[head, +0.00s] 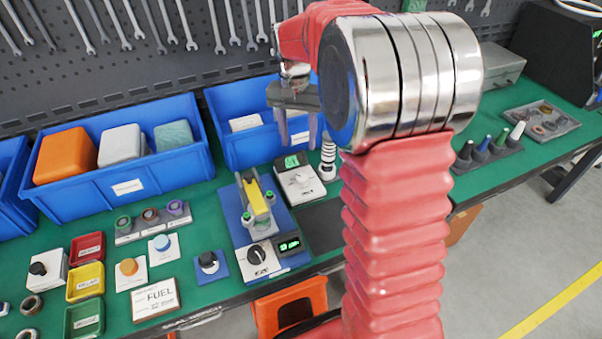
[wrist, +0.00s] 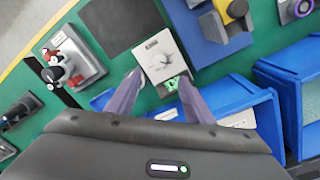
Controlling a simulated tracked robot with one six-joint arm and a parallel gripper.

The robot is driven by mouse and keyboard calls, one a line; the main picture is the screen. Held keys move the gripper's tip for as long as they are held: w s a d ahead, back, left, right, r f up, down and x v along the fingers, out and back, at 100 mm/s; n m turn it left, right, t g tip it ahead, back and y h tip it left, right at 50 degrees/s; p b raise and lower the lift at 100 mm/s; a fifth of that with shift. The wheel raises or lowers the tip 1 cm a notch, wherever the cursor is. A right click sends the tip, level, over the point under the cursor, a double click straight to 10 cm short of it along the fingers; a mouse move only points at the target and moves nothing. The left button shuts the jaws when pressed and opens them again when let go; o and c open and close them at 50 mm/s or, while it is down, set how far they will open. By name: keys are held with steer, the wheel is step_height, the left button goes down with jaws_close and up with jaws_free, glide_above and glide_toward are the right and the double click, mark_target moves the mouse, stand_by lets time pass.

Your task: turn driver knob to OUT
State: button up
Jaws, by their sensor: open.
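A white box with a pale round knob (head: 301,179) stands on the green bench. A small green display (head: 292,161) is on its top. In the wrist view the pale knob (wrist: 158,61) lies just beyond the fingertips, and its label and setting are too small to read. My gripper (head: 298,142) is open and empty, pointing down above and behind this box. In the wrist view my gripper (wrist: 159,79) has its fingers spread to either side of the box's near end, with nothing between them touching the knob.
A blue fixture (head: 236,222) with a yellow clamp and a black knob (head: 257,254) stands to the left. Blue bins (head: 120,188) line the back. A black and white striped post (head: 328,160) is close on the right. A dark mat (head: 322,219) lies in front.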

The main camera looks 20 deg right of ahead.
mark_target(301, 177)
steer(key=f, duration=1.3)
steer(key=shift+s+d+f, duration=0.2)
steer(key=shift+f, duration=0.2)
steer(key=shift+c, duration=0.6)
steer(key=shift+d, duration=0.1)
steer(key=c, duration=0.9)
